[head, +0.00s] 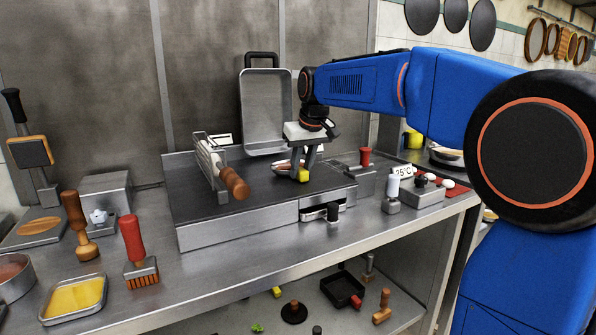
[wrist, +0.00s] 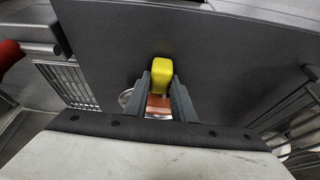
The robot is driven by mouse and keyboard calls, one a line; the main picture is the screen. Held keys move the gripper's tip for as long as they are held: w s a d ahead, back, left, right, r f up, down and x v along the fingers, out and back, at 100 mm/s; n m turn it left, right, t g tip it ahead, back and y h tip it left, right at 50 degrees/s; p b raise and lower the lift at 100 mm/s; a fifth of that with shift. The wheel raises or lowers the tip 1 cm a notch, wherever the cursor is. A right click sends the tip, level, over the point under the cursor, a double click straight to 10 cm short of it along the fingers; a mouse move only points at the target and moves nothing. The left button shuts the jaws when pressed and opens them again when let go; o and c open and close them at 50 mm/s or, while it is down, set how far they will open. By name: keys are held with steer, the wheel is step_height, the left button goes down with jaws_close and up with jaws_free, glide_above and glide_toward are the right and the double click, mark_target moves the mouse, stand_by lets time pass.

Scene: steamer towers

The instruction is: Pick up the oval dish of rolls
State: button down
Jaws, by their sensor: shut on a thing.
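My gripper (head: 304,173) points down over the dark top of the metal counter unit, its fingers close together. A yellow block-like grip (wrist: 161,72) sits between the fingertips in the wrist view, and it also shows in the head view (head: 303,175). The oval dish of rolls (head: 283,164) is low at the fingers, with a pale rim and reddish-brown contents, mostly hidden by the gripper. In the wrist view its pale rim (wrist: 125,98) shows beside the left finger. The join between grip and dish is hidden. I cannot tell whether the dish is off the surface.
A tall metal tray (head: 266,112) leans against the back wall. The dark surface (head: 250,205) in front is mostly clear.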

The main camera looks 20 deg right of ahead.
step_height(320, 180, up, 10)
steer(key=shift+f, duration=0.15)
stand_by(0.3)
steer(key=c, duration=2.1)
jaws_free()
jaws_close()
